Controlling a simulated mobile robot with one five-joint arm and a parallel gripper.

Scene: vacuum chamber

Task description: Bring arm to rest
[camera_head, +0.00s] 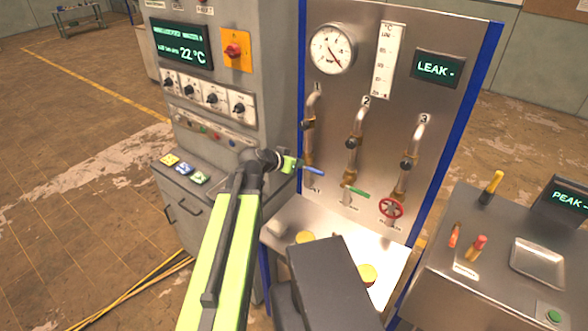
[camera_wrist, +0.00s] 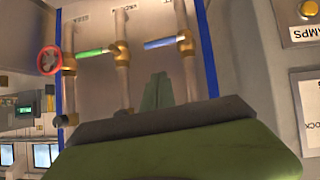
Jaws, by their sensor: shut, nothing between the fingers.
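My arm (camera_head: 222,258), lime green and dark grey, stretches forward from the bottom of the head view and bends at its far end beside the grey control cabinet. My gripper (camera_head: 290,163) is near the left side of the steel valve panel, close to the blue valve handle (camera_head: 313,170). In the wrist view my gripper (camera_wrist: 157,92) shows as two green fingers pressed together, with nothing between them. The blue handle (camera_wrist: 160,43) appears beyond the fingertips there. I cannot tell whether the gripper touches the handle.
The steel panel (camera_head: 340,100) carries a gauge, pipes, a green handle (camera_head: 356,191) and a red handwheel (camera_head: 391,207). The control cabinet (camera_head: 215,135) stands left. A steel bench (camera_head: 495,245) with tools and a tray (camera_head: 537,262) stands right. Open floor lies far left.

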